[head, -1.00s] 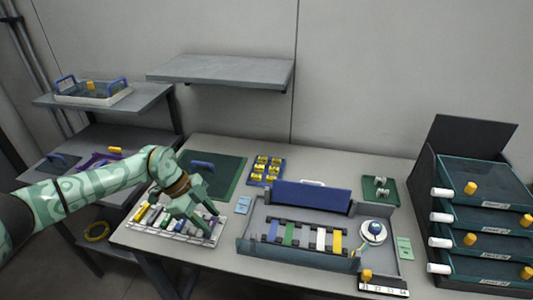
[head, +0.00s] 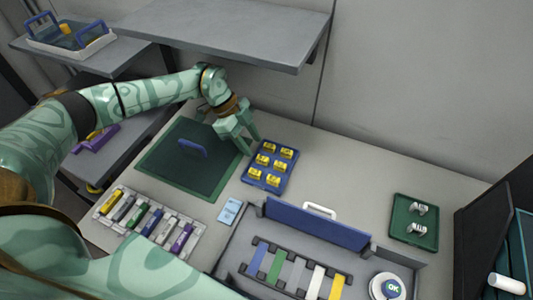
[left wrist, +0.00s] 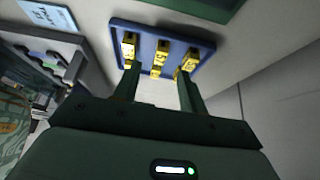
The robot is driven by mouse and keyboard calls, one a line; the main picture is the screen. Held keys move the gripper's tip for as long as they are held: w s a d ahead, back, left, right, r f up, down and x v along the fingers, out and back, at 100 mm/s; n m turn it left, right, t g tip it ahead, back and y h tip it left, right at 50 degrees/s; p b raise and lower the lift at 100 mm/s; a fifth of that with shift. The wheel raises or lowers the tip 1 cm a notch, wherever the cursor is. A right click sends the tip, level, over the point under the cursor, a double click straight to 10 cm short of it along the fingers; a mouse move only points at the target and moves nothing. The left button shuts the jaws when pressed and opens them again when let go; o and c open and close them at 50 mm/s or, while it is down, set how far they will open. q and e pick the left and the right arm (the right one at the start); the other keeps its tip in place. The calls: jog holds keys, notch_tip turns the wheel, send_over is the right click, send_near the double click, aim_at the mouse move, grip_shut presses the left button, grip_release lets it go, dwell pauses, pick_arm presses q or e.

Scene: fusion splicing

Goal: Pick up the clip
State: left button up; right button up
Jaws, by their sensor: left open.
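Several yellow clips with dark marks sit in two columns on a blue tray (head: 246,182). One clip (head: 287,152) is at the tray's far right corner. My left gripper (head: 252,146) is open and empty, above the far edge of the tray. In the left wrist view its two fingers (left wrist: 158,74) point at a row of clips. A middle clip (left wrist: 162,53) shows between the fingertips, and an outer clip (left wrist: 129,46) lies beyond the left finger. The fingers partly cover the nearer clips. I cannot tell whether they touch any. My right gripper is not in view.
A green mat (head: 165,170) with a blue handle lies left of the tray. A rack of coloured cartridges (head: 110,228) is at the near left. A grey splicing station (head: 235,255) with a raised blue lid stands in front. A shelf (head: 270,48) overhangs behind.

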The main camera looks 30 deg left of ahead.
aim_at(262, 157)
pick_arm(q)
jog(key=shift+d+f, duration=0.25)
jog(key=shift+f, duration=0.25)
jog(key=b+x, duration=0.1)
jog(key=x, duration=0.3)
jog(key=shift+w+d+f+b, duration=0.15)
jog(key=shift+f+b, duration=0.15)
jog(key=shift+b, duration=0.1)
jog(key=shift+r, duration=0.1)
grip_shut()
